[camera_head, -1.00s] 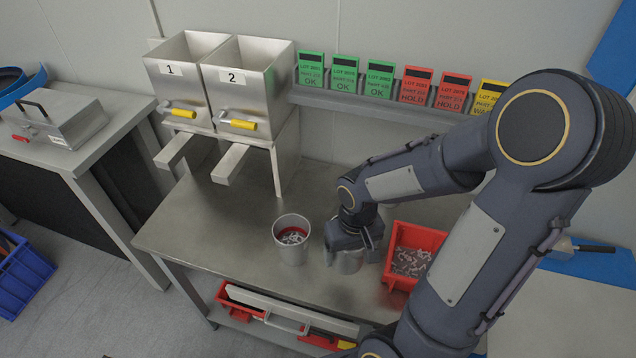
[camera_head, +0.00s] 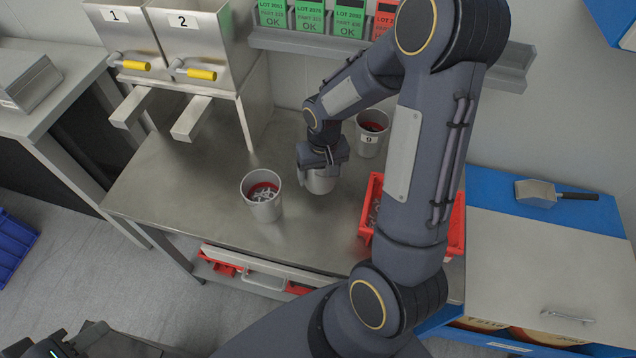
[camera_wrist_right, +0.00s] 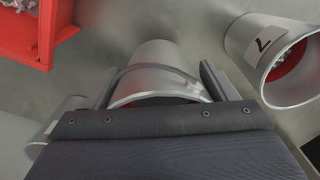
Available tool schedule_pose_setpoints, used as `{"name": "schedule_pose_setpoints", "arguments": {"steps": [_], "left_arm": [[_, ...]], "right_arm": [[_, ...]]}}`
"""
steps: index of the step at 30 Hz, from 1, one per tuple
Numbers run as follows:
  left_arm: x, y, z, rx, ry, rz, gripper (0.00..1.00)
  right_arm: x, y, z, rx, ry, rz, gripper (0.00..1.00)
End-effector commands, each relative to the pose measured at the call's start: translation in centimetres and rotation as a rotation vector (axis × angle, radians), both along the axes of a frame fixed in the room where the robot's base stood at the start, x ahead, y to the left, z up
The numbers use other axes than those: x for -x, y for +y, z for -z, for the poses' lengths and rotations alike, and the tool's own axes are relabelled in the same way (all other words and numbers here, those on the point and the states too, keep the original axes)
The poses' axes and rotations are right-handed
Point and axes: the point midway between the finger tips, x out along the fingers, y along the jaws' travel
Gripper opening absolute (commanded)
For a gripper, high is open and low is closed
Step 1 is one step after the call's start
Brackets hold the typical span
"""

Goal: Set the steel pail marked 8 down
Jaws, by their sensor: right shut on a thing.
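My right gripper (camera_head: 322,160) is shut on a steel pail (camera_head: 319,182), which is upright at the middle of the steel bench. In the right wrist view the pail (camera_wrist_right: 155,75) sits between the two fingers. Its number does not show, and I cannot tell whether its base touches the bench. A second steel pail (camera_head: 263,203) with small parts in it stands to the left; in the right wrist view it carries a 7. A pail marked 9 (camera_head: 369,142) stands behind to the right. My left gripper (camera_head: 62,346) shows partly at the bottom left edge; its jaws are unclear.
A red bin (camera_head: 367,228) with parts stands right of the held pail, partly behind my arm. Hoppers 1 and 2 (camera_head: 200,40), with chutes, stand at the back left. The bench's left part (camera_head: 185,185) is clear. A scoop (camera_head: 537,192) lies on blue at the right.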

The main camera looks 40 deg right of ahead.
Motion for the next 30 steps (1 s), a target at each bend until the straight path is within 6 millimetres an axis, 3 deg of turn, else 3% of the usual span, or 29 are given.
{"name": "schedule_pose_setpoints", "arguments": {"steps": [7, 13, 26, 27, 30], "left_arm": [[0.0, 0.0, 1.0, 0.000, -0.001, 0.000, 0.36], [0.0, 0.0, 3.4, 0.000, 0.000, 0.000, 0.36], [0.0, 0.0, 3.7, 0.000, -0.001, 0.000, 0.36], [0.0, 0.0, 3.5, 0.000, -0.001, 0.000, 0.36], [0.0, 0.0, 3.5, 0.000, -0.001, 0.000, 0.36]], "right_arm": [[-1.2, -0.1, 1.6, 0.000, 0.000, 0.000, 0.52], [-1.4, -0.1, 4.8, 0.000, 0.001, 0.000, 0.52], [-1.5, -0.1, 5.2, 0.000, -0.001, 0.000, 0.52], [-1.4, -0.1, 5.0, 0.000, 0.000, 0.000, 0.84], [-1.4, -0.1, 5.0, 0.000, 0.000, 0.000, 0.97]]}}
